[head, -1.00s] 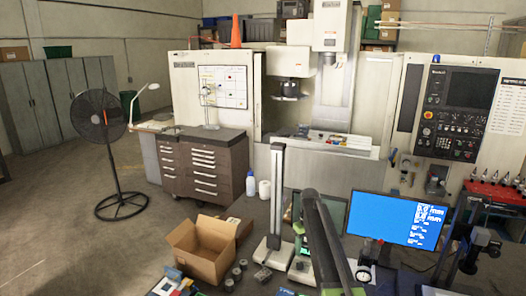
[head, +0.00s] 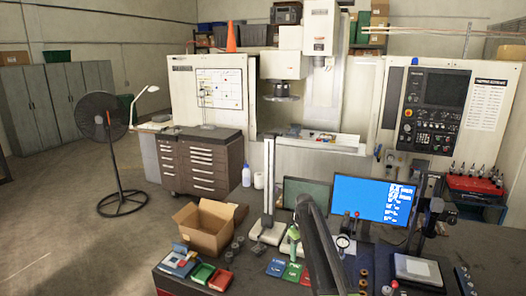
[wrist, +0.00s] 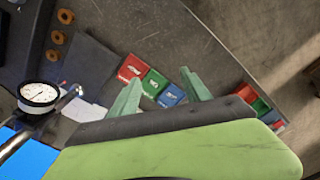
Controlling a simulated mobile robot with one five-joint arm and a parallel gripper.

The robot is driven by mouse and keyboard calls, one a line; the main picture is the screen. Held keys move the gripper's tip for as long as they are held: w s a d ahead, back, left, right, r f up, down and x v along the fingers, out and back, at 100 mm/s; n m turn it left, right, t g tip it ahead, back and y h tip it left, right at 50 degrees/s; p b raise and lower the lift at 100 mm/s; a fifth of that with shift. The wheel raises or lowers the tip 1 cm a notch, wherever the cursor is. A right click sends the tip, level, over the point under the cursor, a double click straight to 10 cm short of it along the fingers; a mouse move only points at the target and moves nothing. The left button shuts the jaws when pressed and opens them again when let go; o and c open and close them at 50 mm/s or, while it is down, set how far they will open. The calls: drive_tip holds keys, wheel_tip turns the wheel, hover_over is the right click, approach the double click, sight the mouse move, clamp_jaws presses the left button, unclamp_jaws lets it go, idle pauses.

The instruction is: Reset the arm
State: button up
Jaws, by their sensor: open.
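My gripper (wrist: 160,88) shows in the wrist view as two pale green fingers, spread apart with nothing between them. They reach out past a dark edge and a large light-green body part. Beyond the fingers lie a red card or tray (wrist: 131,67), a green one (wrist: 153,82) and a blue one (wrist: 171,96) on the grey bench. In the head view my dark arm rises from the bottom edge, right of centre.
A dial gauge (wrist: 38,94) stands close by at left in the wrist view.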

drive_tip(key=shift+m, duration=0.3)
drive_tip(key=s+f+b, duration=0.4)
drive_tip(key=f+b, duration=0.1)
drive_tip(key=s+f+b, duration=0.4)
drive_tip(key=f+b, duration=0.1)
drive_tip(key=f, duration=0.1)
drive_tip(key=s+f+b, duration=0.4)
drive_tip(key=f+b, duration=0.2)
drive_tip(key=shift+s+f, duration=0.2)
drive_tip(key=s+f+m+b, duration=0.2)
drive_tip(key=s, duration=0.7)
drive_tip(key=s+f+m+b, duration=0.3)
drive_tip(key=s, duration=0.5)
drive_tip(key=shift+s+d, duration=0.25)
drive_tip(key=shift+s, duration=0.15)
drive_tip(key=shift+c, duration=0.3)
